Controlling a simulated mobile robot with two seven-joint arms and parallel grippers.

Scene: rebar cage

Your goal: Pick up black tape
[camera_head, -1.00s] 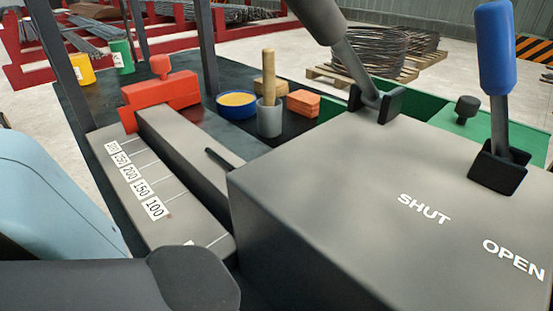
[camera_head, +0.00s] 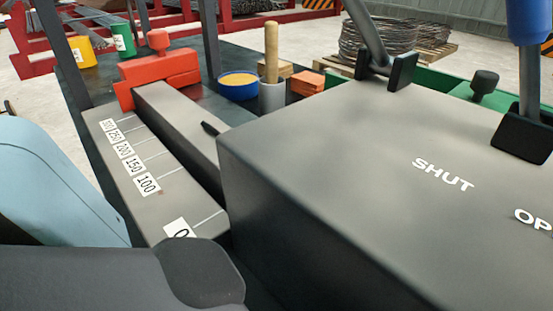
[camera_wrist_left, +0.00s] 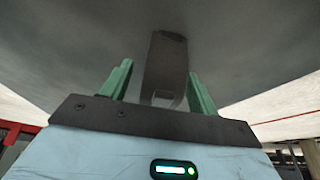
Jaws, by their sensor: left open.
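I cannot make out any black tape in either view. My left gripper (camera_wrist_left: 160,85) shows in the left wrist view with two green fingers spread apart. A dark grey strip with a slotted end (camera_wrist_left: 165,75) appears between the fingers; I cannot tell what it is or whether it touches them. A broad grey surface (camera_wrist_left: 80,45) fills the area beyond the fingers. In the head view the left gripper's fingers do not show. My right gripper is not in view.
A grey machine box (camera_head: 330,190) marked SHUT carries levers. Beside it lies a numbered scale bed (camera_head: 130,170) with a red clamp (camera_head: 160,75). Behind stand a blue bowl (camera_head: 238,90), a grey cup (camera_head: 272,97) with a wooden handle, and orange blocks (camera_head: 308,82). Wire coils (camera_head: 380,40) lie on a pallet.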

